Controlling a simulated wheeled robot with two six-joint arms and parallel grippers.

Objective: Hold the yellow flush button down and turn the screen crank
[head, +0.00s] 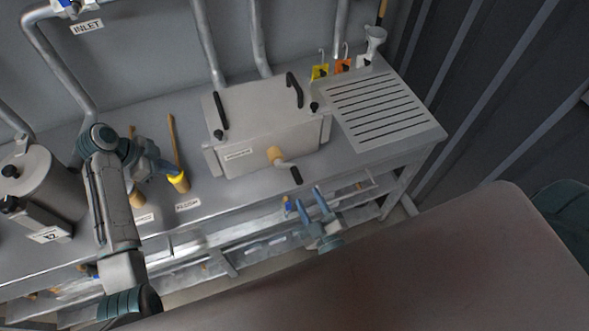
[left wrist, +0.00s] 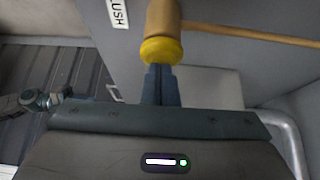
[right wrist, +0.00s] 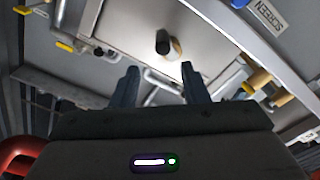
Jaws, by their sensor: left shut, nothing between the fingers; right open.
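The yellow flush button (head: 179,180) caps a tan post beside the FLUSH label. My left gripper (head: 172,172) is shut and empty at the button. In the left wrist view its fingertips (left wrist: 160,70) meet the yellow cap (left wrist: 161,51) end-on; I cannot tell whether it is pressed in. The screen crank (head: 284,162) is on the front of the grey screen box, with a tan hub and a dark handle (head: 296,175) pointing down-right. My right gripper (head: 318,200) is open and empty, below and right of the handle. In the right wrist view the handle (right wrist: 162,42) lies beyond the open fingers.
The screen box (head: 262,110) has black lid handles and stands on the grey bench. A slotted drain board (head: 380,105) is to its right. A metal canister (head: 45,190) stands at the left. Pipes run beneath the bench. A brown surface (head: 450,265) fills the lower right.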

